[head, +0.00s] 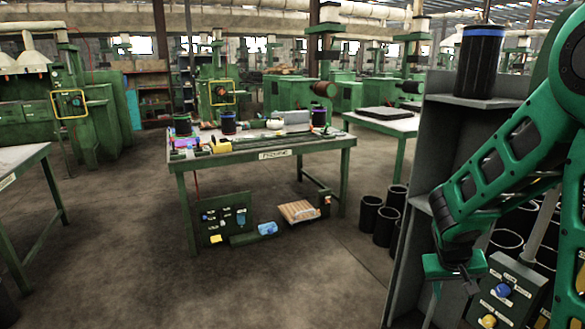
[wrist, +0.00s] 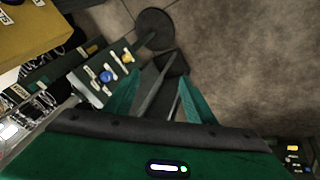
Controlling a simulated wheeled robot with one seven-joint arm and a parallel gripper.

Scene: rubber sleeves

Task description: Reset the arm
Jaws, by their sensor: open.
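My green arm hangs at the right of the head view, bent at the elbow, with my gripper (head: 450,292) low and pointing down. It is beside a grey control box with a blue knob (head: 503,290) and a yellow knob (head: 488,321). In the wrist view my gripper (wrist: 155,92) shows two green fingers spread apart with nothing between them. Below the fingers is a dark part that I cannot identify. A black sleeve with a blue rim (head: 480,60) stands upright on top of a grey shelf unit (head: 443,130), away from my gripper.
A green-legged worktable (head: 250,157) holds black sleeves (head: 228,122) and small tools. Several black cylinders (head: 371,213) stand on the floor left of the shelf unit. In the wrist view a panel with knobs (wrist: 108,76) lies close left of the fingers. Open floor (head: 130,270) lies at front left.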

